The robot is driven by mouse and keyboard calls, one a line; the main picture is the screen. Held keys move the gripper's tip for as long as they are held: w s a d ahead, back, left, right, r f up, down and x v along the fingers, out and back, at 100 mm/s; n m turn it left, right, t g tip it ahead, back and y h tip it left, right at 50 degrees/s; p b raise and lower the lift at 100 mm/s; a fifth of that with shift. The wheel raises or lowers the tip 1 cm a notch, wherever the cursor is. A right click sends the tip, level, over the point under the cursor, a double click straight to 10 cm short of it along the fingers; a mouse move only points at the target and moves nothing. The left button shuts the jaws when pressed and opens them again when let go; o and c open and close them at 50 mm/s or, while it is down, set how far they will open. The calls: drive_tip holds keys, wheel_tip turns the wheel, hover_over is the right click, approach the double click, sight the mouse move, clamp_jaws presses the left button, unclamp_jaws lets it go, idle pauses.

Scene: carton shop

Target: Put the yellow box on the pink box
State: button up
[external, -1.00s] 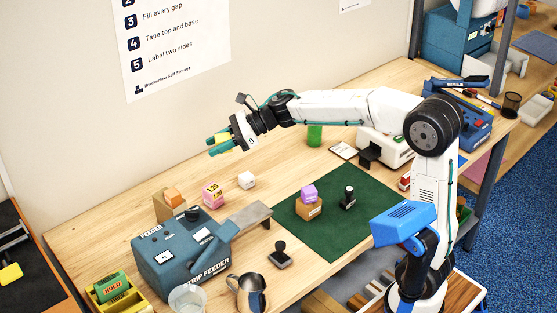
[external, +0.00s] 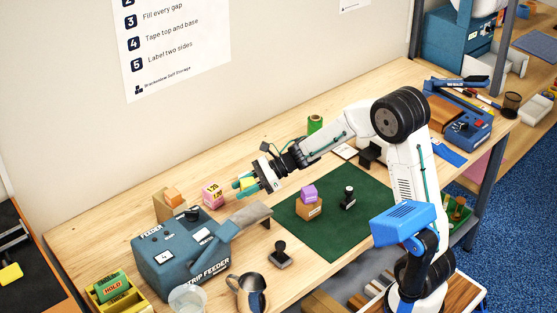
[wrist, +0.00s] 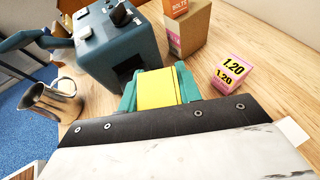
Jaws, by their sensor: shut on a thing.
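My gripper (external: 246,183) is shut on the yellow box (wrist: 157,89), which sits between the teal fingers in the wrist view. In the external view only a small part of the yellow box (external: 247,183) shows between the fingers. The pink box (external: 212,194), marked 1.20, stands on the table just left of my gripper in the external view. In the wrist view the pink box (wrist: 231,71) is to the right of the yellow box and apart from it. The top of the pink box looks bare.
A blue strip feeder (external: 182,252) stands in front of the pink box. A cardboard box (wrist: 188,30) with an orange box (wrist: 176,7) on it is beside it. A green mat (external: 335,235) holds a brown box, a purple box and a stamp. A metal jug (external: 250,292) stands near the front edge.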

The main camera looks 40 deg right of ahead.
drive_tip(key=shift+w+a+f, duration=0.1)
drive_tip(key=shift+w+f, duration=0.1)
drive_tip(key=shift+f, duration=0.25)
drive_tip(key=shift+w+f, duration=0.2)
drive_tip(key=shift+f, duration=0.25)
hover_over(209, 188)
drive_tip(key=shift+w+a+f, duration=0.1)
drive_tip(key=shift+a+f, duration=0.2)
drive_tip(key=shift+f, duration=2.15)
drive_tip(key=shift+f, duration=0.15)
drive_tip(key=o, duration=0.9)
drive_tip(key=shift+o, duration=0.4)
drive_tip(key=shift+d+r, duration=0.25)
drive_tip(key=shift+r, duration=0.05)
drive_tip(key=v, duration=1.1)
drive_tip(key=shift+s+d, duration=0.15)
drive_tip(key=shift+s, duration=0.1)
